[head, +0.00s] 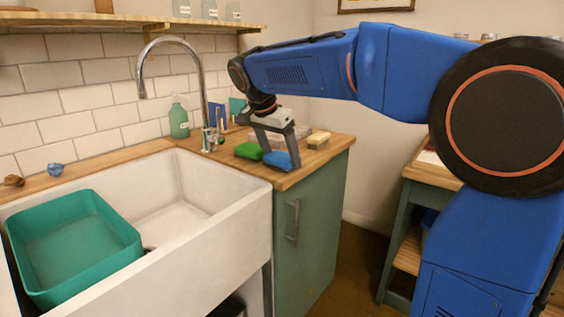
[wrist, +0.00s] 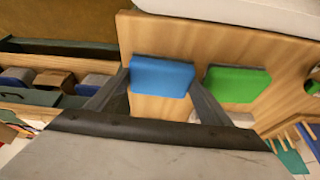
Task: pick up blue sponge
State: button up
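The blue sponge (head: 281,160) lies flat near the front edge of the wooden counter. It also shows in the wrist view (wrist: 162,76), between the fingertips. My gripper (head: 275,148) points down over it with its fingers spread wide. In the wrist view one finger of my gripper (wrist: 162,82) is at each side of the sponge, very close to its edges. I cannot tell whether the fingers touch it. The sponge appears to rest on the counter.
A green sponge (head: 248,151) lies just beside the blue one, also seen in the wrist view (wrist: 238,84). A pale yellowish block (head: 318,139) is to the right. The tap (head: 207,110) and green soap bottle (head: 179,120) stand behind. The white sink (head: 235,215) holds a teal basin (head: 125,228).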

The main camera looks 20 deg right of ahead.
aim_at(280, 156)
jog(key=shift+c, duration=0.5)
notch_tip(280, 156, up, 10)
dwell(0.3)
